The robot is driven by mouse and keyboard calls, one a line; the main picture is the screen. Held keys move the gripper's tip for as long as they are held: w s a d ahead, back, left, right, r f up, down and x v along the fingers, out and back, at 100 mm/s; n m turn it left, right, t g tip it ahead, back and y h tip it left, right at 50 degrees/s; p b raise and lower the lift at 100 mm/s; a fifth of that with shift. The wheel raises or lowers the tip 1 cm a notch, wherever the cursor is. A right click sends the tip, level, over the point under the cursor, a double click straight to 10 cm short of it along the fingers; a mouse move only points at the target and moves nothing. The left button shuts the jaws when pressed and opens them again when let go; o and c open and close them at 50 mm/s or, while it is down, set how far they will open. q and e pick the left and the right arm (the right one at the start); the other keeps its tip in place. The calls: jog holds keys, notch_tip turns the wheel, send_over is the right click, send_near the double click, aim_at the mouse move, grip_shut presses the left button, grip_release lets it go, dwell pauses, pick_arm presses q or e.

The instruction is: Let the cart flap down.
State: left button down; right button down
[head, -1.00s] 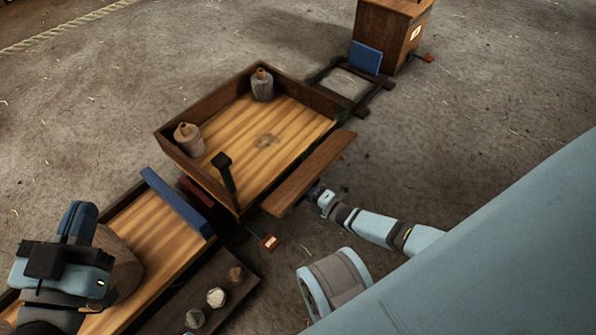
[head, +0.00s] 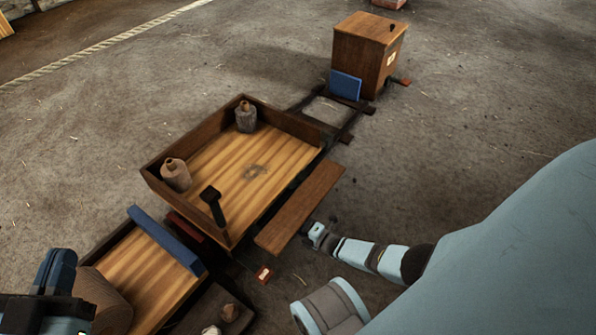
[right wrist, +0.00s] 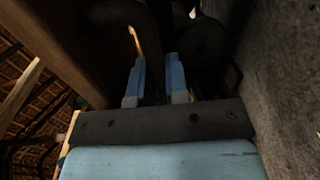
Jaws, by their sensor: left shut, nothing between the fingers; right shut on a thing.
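The cart (head: 200,235) is a wooden tray with raised dark walls and a striped floor. Its flap (head: 300,208), a brown board, lies along the open right side, tilted outward, with a dark gap between it and the cart floor. My right gripper (head: 317,235) is at the flap's outer edge. In the right wrist view its fingers (right wrist: 154,82) are shut around a dark, curved piece (right wrist: 148,35), seemingly the flap's handle; the contact is in shadow. My left gripper (head: 58,270) is shut and empty at the lower left, partly cut off.
Two bottle-like jars (head: 176,174) and a black-handled tool (head: 213,203) are in the cart. A second cart with a blue end board (head: 165,242) and a wooden roll (head: 103,298) stands at lower left. A wooden box (head: 362,60) stands behind.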

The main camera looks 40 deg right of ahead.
pick_arm(q)
jog(key=shift+a+f, duration=0.1)
jog(key=shift+f, duration=0.05)
pick_arm(e)
jog(key=c, duration=1.1)
grip_release()
jog(key=shift+c, duration=0.2)
